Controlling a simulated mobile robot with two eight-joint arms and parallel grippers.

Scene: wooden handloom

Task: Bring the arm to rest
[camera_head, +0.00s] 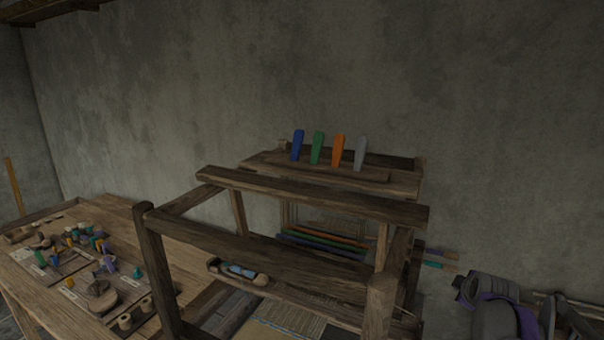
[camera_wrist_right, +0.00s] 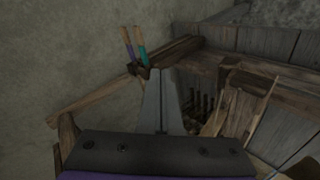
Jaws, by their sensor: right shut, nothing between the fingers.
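My right gripper (camera_wrist_right: 156,75) shows in the right wrist view, its two grey fingers closed together with nothing between them. Part of my right arm (camera_head: 497,312), grey with purple, shows at the lower right of the head view, beside the right side of the wooden loom (camera_head: 310,200). Where its fingertips are in the head view I cannot tell. My left gripper is in neither view.
Blue, green, orange and grey levers (camera_head: 317,148) stand on the loom's top. A table (camera_head: 145,222) with several spools stands at the left. Purple and teal-tipped sticks (camera_wrist_right: 142,52) lie beyond my right fingers. The wall (camera_head: 520,130) is close behind.

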